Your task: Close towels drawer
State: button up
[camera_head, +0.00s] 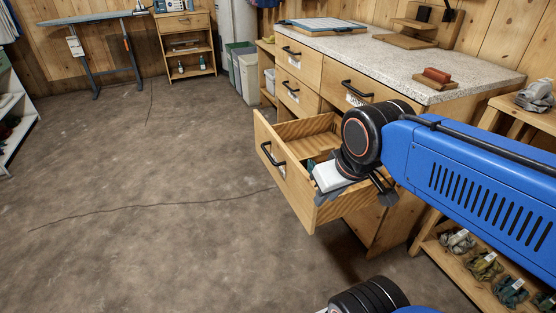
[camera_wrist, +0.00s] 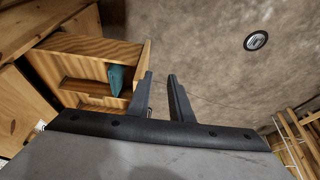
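A pine drawer (camera_head: 286,190) in the lower part of the cabinet is pulled well out. Its front has a black bar handle (camera_head: 271,155) and a small pale label. In the wrist view the open drawer (camera_wrist: 95,48) is at the upper left, with a teal folded item (camera_wrist: 121,79) inside. My gripper (camera_head: 350,190) is over the drawer's near side in the head view, partly hiding its inside. In the wrist view its two fingers (camera_wrist: 160,76) are apart with nothing seen between them. The left finger overlaps the drawer edge in view; I cannot tell if they touch.
A speckled countertop (camera_head: 445,60) with a red-brown brush (camera_head: 436,76) tops the cabinet. Other drawers (camera_head: 298,58) there are shut. A shelf with several gloves (camera_head: 483,266) stands at lower right. The concrete floor (camera_head: 150,190) left of the drawer is clear.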

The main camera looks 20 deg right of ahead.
aim_at(286, 157)
jog(key=w+r+n+g, duration=0.1)
jog(key=w+n, duration=0.2)
jog(key=w, duration=0.1)
jog(key=w+a+r+n+g+h, duration=0.1)
jog(key=w+n, duration=0.2)
jog(key=w, duration=0.1)
jog(key=w+r+n, duration=0.1)
jog(key=w+n, duration=0.2)
jog(key=w, duration=0.2)
jog(key=shift+w+a+g+h, duration=0.1)
jog(key=shift+a+g+h, duration=0.1)
jog(key=shift+g+h, duration=0.2)
grip_shut()
jog(key=w+a+f+n+g+h, duration=0.1)
jog(key=w+a+n, duration=0.1)
jog(key=w+n, duration=0.35)
jog(key=w+a+f+n+g+h, duration=0.1)
jog(key=w+a+n, duration=0.2)
jog(key=w, duration=0.5)
jog(key=shift+h, duration=0.3)
jog(key=shift+w+d+f, duration=0.1)
jog(key=shift+d+f, duration=1.15)
jog(key=shift+f, duration=0.4)
jog(key=shift+w+d+f, duration=0.1)
jog(key=shift+d+f, duration=1.2)
jog(key=shift+f, duration=0.35)
jog(key=shift+w+d+f, duration=0.1)
jog(key=shift+d+f, duration=1.15)
jog(key=shift+f, duration=0.4)
jog(key=shift+d, duration=0.1)
